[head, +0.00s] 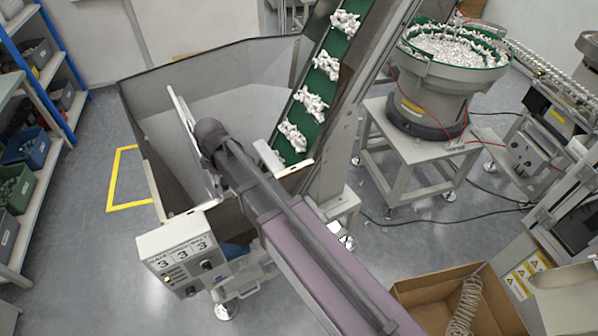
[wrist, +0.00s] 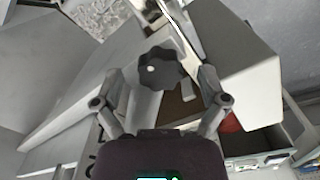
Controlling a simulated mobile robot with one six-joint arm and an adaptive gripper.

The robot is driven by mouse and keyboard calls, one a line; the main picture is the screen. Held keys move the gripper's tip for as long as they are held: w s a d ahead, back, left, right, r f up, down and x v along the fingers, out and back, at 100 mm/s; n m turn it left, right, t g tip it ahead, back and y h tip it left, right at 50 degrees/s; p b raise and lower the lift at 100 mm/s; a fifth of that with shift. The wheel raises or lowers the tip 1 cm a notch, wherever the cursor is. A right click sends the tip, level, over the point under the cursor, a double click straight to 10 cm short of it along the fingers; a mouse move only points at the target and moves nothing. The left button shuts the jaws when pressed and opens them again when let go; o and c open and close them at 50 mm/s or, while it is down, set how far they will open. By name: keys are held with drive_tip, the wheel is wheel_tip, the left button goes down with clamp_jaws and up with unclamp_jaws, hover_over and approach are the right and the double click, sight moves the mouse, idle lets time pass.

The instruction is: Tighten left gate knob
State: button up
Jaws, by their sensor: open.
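In the wrist view a dark, lobed knob (wrist: 162,68) with a pale centre spot sits between the fingers of my gripper (wrist: 160,80). The fingers stand apart, one on each side of the knob, and I see gaps on both sides. A grey post or bracket shows below the knob. In the head view my arm hides the knob and my gripper. The grey hopper (head: 215,72) and the green cleated conveyor (head: 318,90) carrying white parts lie around and beyond my arm's end.
A control box (head: 180,252) stands at the hopper's near side. A bowl feeder (head: 445,75) full of parts is at the upper right. An open cardboard box (head: 420,294) is at the lower right.

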sight(223, 182)
drive_tip(key=shift+n, duration=0.4)
drive_tip(key=shift+n, duration=0.4)
wheel_tip(223, 182, up, 14)
drive_tip(key=p, duration=1.4)
drive_tip(key=d+f+m+b, duration=0.3)
drive_tip(key=d+m, duration=0.2)
drive_tip(key=d, duration=0.5)
drive_tip(key=s+d+f+m+b, duration=0.1)
drive_tip(key=d+f+m+b, duration=0.2)
drive_tip(key=d, duration=0.6)
drive_tip(key=s+d+f+m+b, duration=0.1)
drive_tip(key=d+f+m+b, duration=0.3)
drive_tip(key=d+m, duration=0.4)
drive_tip(key=shift+s+d, duration=0.15)
drive_tip(key=shift+d, duration=1.15)
drive_tip(key=shift+d+f, duration=0.1)
